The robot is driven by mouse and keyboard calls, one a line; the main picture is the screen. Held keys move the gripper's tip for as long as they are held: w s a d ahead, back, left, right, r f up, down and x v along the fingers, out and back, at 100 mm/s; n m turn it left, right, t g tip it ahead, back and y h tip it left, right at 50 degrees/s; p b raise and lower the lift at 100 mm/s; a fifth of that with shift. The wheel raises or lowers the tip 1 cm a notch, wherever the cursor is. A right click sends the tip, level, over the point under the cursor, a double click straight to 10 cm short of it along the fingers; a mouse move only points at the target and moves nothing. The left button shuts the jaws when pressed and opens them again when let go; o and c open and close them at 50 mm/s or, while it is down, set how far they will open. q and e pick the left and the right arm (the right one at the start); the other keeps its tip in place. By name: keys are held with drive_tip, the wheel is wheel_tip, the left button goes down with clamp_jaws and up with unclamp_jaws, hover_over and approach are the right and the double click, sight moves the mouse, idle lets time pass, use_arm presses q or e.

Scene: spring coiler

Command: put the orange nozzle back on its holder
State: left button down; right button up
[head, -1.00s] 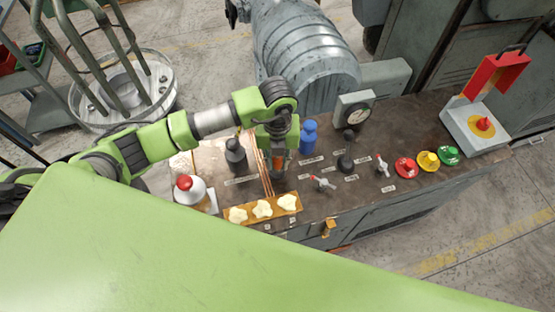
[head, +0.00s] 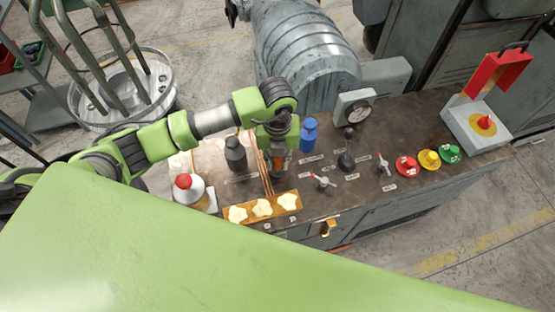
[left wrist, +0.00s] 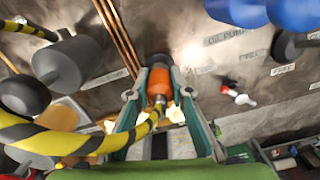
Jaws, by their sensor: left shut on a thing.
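My left gripper (head: 278,166) points down over the left part of the machine's top. In the left wrist view, its two fingers (left wrist: 159,98) are closed on the sides of the orange nozzle (left wrist: 159,83). A yellow and black striped hose (left wrist: 60,137) runs from the nozzle's near end off to the left. A dark round piece (left wrist: 158,60) shows at the nozzle's far end; I cannot tell whether it is the holder or whether the nozzle is seated in it. In the head view, the gripper mostly hides the nozzle. My right gripper is not in view.
A wooden strip with pale knobs (head: 262,208) lies in front. A black lever (head: 347,150) and small red-tipped valves (head: 321,181) are farther right.

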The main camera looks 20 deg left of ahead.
use_arm(q)
drive_tip(key=shift+f, duration=0.1)
drive_tip(key=c, duration=1.8)
unclamp_jaws()
drive_tip(key=shift+o, duration=0.2)
wheel_tip(320, 180, up, 12)
drive_tip(key=shift+f, duration=0.15)
wheel_tip(320, 180, up, 13)
drive_tip(key=p, duration=0.7)
drive_tip(key=shift+p, duration=0.35)
